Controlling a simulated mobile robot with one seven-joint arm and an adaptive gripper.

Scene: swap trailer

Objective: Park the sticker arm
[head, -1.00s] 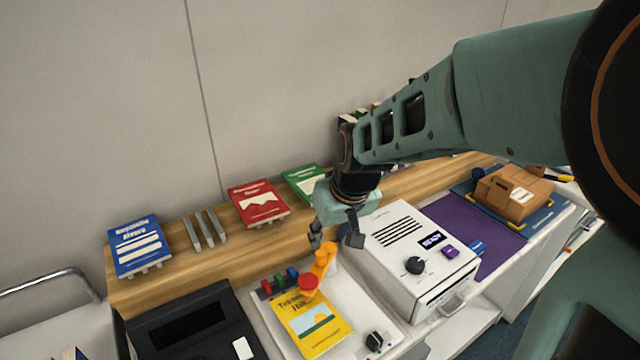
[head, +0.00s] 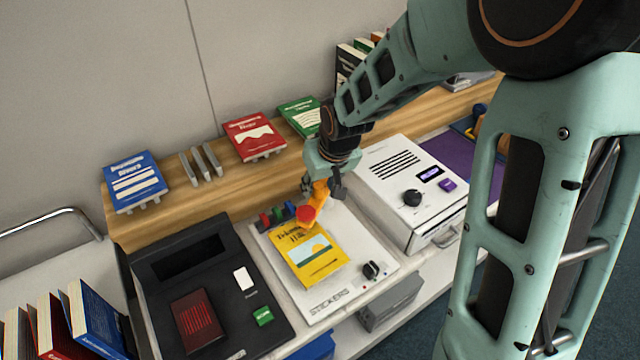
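The sticker arm is an orange arm (head: 318,192) with a round red end (head: 306,214). It stands at the back of the white sticker station (head: 322,306), and its red end is over the top edge of a yellow book (head: 314,256) lying there. My gripper (head: 322,189) points down over the arm's rear part, with its fingers apart on either side of the orange piece. I cannot see finger contact. The arm's base is partly hidden by the gripper.
Red, green and blue blocks (head: 277,215) sit behind the book, close left of the gripper. A black knob (head: 372,270) is at the station's front right. A white machine (head: 400,190) stands close on the right, a black scanner-like unit (head: 205,285) on the left.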

